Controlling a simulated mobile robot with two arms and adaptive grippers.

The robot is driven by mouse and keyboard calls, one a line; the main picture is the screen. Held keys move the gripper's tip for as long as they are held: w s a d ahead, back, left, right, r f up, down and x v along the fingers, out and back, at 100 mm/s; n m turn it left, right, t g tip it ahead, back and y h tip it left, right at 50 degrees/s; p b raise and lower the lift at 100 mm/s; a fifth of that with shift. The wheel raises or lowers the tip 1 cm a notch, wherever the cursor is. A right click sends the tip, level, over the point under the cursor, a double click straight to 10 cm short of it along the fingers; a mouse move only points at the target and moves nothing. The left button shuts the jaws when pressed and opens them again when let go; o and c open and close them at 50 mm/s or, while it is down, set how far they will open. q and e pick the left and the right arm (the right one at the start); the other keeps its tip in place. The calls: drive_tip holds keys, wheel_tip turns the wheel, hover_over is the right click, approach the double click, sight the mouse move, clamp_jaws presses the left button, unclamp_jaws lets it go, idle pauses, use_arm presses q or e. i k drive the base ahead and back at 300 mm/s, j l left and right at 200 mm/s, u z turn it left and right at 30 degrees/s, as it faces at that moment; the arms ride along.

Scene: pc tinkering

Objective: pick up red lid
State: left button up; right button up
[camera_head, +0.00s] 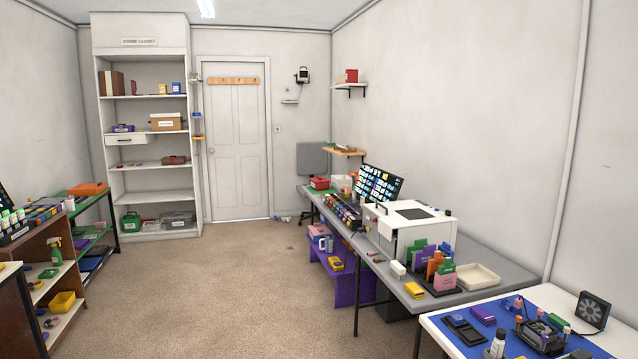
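Several red things show, and none is clearly a lid at this size. A small red box-shaped thing (319,183) is at the far end of the grey desk, with some green by it. Another red box-shaped thing (351,75) stands on the small upper wall shelf. Neither of my grippers is in view, so nothing held by them can be seen.
The carpet (215,290) is open through the middle to the white door (238,138). The grey desk (480,262) and a blue-matted table (545,305) line the right. A brown shelf unit (22,312) stands left. Tall white shelves (150,100) stand at the back.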

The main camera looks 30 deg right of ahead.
sight(320, 179)
drive_tip(key=i+l+z, duration=0.25)
drive_tip(key=i, duration=0.7)
drive_tip(key=i+z, duration=0.25)
drive_tip(key=i, duration=2.7)
drive_tip(key=i+z, duration=0.1)
drive_tip(key=i, duration=0.9)
drive_tip(key=i+j, duration=0.15)
drive_tip(key=i, duration=0.85)
drive_tip(key=i+j, duration=0.1)
drive_tip(key=i, duration=0.85)
drive_tip(key=l+z, duration=0.05)
